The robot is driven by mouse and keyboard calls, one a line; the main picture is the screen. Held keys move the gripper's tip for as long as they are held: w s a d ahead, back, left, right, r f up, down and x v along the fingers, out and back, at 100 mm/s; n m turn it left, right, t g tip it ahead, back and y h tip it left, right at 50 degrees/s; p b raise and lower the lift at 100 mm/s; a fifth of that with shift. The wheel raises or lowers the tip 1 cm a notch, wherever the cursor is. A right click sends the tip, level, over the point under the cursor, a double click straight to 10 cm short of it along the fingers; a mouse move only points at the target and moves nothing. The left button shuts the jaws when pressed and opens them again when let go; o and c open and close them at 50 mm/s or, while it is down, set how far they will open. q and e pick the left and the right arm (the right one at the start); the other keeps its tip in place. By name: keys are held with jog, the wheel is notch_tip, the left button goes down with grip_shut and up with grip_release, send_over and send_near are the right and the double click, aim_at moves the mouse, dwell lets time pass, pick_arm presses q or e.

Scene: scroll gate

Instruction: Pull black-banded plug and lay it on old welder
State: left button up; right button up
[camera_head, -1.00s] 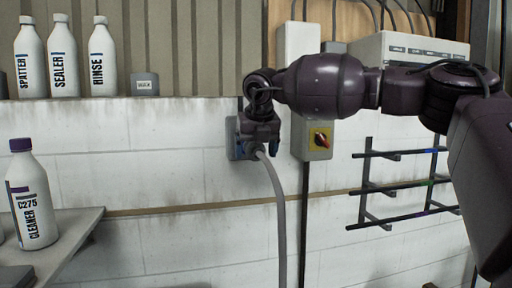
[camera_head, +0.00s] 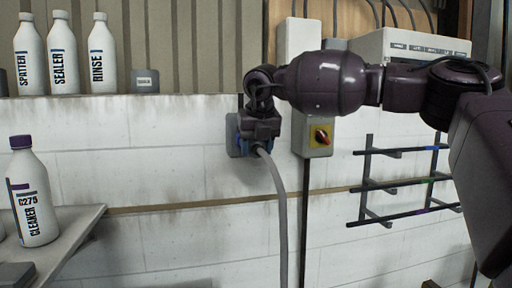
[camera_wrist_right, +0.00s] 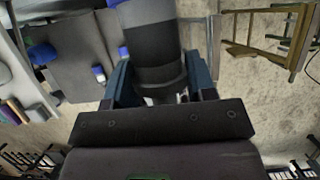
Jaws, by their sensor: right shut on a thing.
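My right gripper (camera_head: 259,137) is at the blue-grey wall socket (camera_head: 233,136), shut on the plug. In the right wrist view the plug (camera_wrist_right: 155,45) is a thick dark grey and black cylinder between the fingers of the right gripper (camera_wrist_right: 160,85). In the head view the gripper hides most of the plug, and I cannot tell how deep it sits in the socket. A grey cable (camera_head: 281,215) hangs down from it. I cannot pick out the old welder for certain. My left gripper is out of view.
A switch box (camera_head: 318,138) with a red-and-yellow knob is close to the right of the socket. A black wall rack (camera_head: 390,185) stands further right. A cleaner bottle (camera_head: 34,195) stands on a grey bench (camera_head: 85,225) at left. Several bottles line the ledge above.

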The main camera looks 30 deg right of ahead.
aim_at(259, 152)
jog(key=shift+s, duration=0.1)
jog(key=shift+s, duration=0.15)
dwell(0.3)
jog(key=shift+s+a, duration=0.1)
jog(key=shift+s+a, duration=0.1)
jog(key=shift+s, duration=0.4)
jog(key=shift+s, duration=0.1)
jog(key=shift+s+a+b, duration=0.1)
jog(key=shift+s+b, duration=0.2)
jog(key=shift+s, duration=0.05)
jog(key=shift+s+a, duration=0.1)
jog(key=shift+s, duration=0.25)
jog(key=shift+s+a, duration=0.15)
jog(key=shift+s, duration=0.5)
